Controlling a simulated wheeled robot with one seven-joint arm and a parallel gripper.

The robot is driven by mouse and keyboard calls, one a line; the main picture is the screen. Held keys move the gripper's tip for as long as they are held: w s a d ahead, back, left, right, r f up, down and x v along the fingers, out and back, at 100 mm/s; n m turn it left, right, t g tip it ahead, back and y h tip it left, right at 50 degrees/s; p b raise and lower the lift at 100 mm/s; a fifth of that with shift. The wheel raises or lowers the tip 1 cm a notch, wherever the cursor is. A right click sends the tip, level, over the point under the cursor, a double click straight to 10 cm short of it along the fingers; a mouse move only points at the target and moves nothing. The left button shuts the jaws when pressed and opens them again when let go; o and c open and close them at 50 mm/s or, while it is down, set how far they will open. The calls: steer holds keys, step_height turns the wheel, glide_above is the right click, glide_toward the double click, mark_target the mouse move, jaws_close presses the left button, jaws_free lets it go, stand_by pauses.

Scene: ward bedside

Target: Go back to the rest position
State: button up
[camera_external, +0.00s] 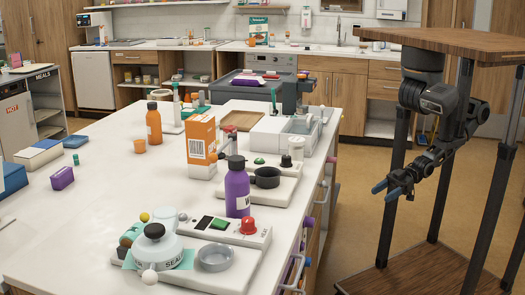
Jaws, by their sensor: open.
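My gripper (393,187) hangs at the right of the view, at the end of my dark arm, with its blue-tipped fingers pointing left. It is open, and nothing shows between the fingers. It is in free air, to the right of the white counter (90,245) and apart from it. The arm hangs folded below a brown wooden top at the upper right.
On the counter's right part stand a purple bottle (237,190), an orange box (201,143), a grey bowl (215,258) and a white device with a red knob (248,226). An orange bottle (153,123) stands further back. Open floor (345,215) lies between counter and arm.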

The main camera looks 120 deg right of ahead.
step_height(320, 180, up, 12)
steer(key=p, duration=1)
steer(key=shift+f, duration=0.2)
